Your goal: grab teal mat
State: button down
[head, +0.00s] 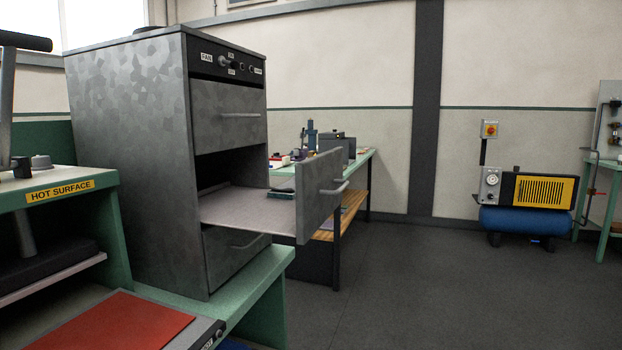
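No mat that I can clearly tell as teal shows in the head view. A small dark teal-green flat thing (282,193) shows at the far edge of the open drawer (250,211); I cannot tell if it lies in the drawer or on the bench behind. The drawer is pulled out of the grey metal cabinet (135,120), and the visible part of its floor is bare. My gripper is not in view.
A press marked HOT SURFACE (60,190) stands at the left, with a red-orange mat (110,325) at its front. A green-topped bench (362,160) with small equipment stands behind the drawer. A blue-tanked compressor (525,220) is at the far right. The floor (430,290) between is clear.

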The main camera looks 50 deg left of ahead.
aim_at(286, 190)
jog(key=u, duration=0.05)
jog(key=k, duration=0.8)
jog(key=u, duration=1.55)
jog(key=i, duration=1)
